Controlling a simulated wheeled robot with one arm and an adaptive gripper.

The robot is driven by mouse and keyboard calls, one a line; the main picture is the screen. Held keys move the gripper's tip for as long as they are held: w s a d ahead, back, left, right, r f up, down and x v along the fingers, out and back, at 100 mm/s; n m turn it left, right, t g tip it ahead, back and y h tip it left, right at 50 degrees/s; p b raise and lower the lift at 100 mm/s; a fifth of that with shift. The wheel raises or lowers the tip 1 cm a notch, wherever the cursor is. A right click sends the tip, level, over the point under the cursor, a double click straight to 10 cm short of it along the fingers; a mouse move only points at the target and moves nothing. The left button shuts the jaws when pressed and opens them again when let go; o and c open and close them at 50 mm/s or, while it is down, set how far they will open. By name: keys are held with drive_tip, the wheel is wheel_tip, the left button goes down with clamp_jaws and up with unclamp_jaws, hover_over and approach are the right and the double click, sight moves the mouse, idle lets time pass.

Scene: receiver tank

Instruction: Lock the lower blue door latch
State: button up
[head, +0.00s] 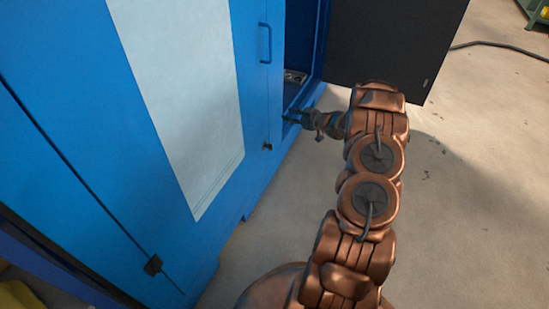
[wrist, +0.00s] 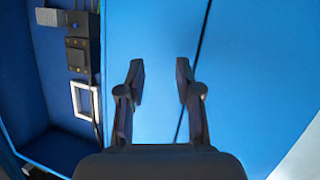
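The blue door (head: 85,110) with a pale panel is on the left in the head view. A small dark latch (head: 267,146) sits low near its right edge, below the blue handle (head: 264,42). My gripper (head: 291,117) is just right of and slightly above this latch, close to the blue frame. In the wrist view my gripper (wrist: 161,82) is open, with nothing between its fingers. Beyond them is a blue face with a dark seam (wrist: 203,45). The latch cannot be made out in the wrist view.
A black door panel (head: 395,45) stands open at right. Behind my gripper is an open blue compartment, with dark devices (wrist: 78,55) and a pale frame (wrist: 84,100) at left in the wrist view. Another dark fitting (head: 152,265) is at lower left. The concrete floor (head: 470,170) is clear at right.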

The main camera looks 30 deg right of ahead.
drive_tip(key=s+a+f+n+t+y+b, duration=0.1)
drive_tip(key=s+a+f+y+b, duration=0.1)
drive_tip(key=s+f+y+b, duration=0.3)
drive_tip(key=s+a+f+b, duration=0.1)
drive_tip(key=s+a+f, duration=0.15)
drive_tip(key=f, duration=0.55)
drive_tip(key=b+x, duration=0.2)
drive_tip(key=x, duration=0.5)
drive_tip(key=shift+a+r, duration=0.2)
drive_tip(key=shift+r, duration=0.1)
clamp_jaws()
